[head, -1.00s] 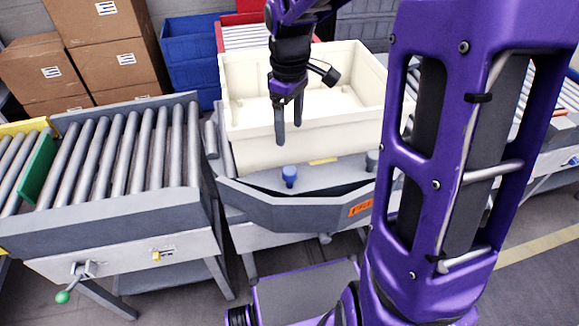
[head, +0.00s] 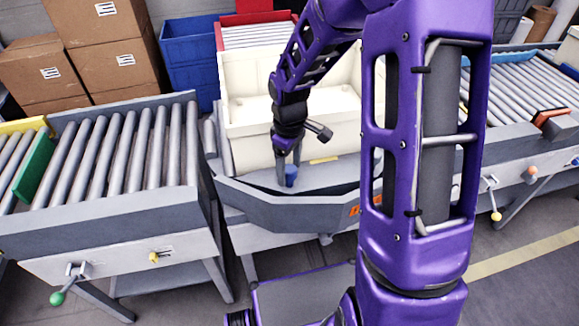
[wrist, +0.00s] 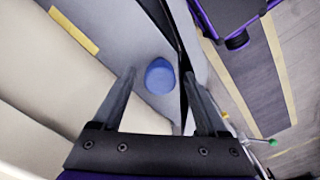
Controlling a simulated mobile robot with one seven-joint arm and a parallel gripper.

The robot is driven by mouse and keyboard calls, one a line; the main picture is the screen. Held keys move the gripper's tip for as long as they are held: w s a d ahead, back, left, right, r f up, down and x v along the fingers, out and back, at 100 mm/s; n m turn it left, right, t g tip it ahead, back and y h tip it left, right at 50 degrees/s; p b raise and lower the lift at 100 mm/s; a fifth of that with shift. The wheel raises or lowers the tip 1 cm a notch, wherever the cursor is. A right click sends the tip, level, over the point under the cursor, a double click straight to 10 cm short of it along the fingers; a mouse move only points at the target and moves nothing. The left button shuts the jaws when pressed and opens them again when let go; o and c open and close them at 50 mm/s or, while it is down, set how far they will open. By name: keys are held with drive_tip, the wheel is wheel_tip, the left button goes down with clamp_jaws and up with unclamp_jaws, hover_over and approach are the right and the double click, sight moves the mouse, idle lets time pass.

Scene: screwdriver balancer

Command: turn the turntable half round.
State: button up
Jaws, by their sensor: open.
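The turntable (head: 270,208) is a grey angular platform between roller conveyors, with a large cream crate (head: 245,140) on it. A short blue peg (head: 291,178) stands on its front deck. My gripper (head: 287,178) is open and points down at the blue peg. In the wrist view the blue peg (wrist: 159,76) lies ahead of and between the two open fingers (wrist: 158,80), nearer the left finger. I cannot tell whether a finger touches it. My arm hides the right part of the turntable and crate.
A roller conveyor (head: 110,160) with a green stop plate (head: 34,167) adjoins on the left. Another roller conveyor (head: 530,90) runs off to the right. Cardboard boxes (head: 110,60) and a blue bin (head: 190,60) stand behind. A yellow strip (wrist: 74,30) lies on the deck near the crate.

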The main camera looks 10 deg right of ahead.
clamp_jaws()
idle(1.4)
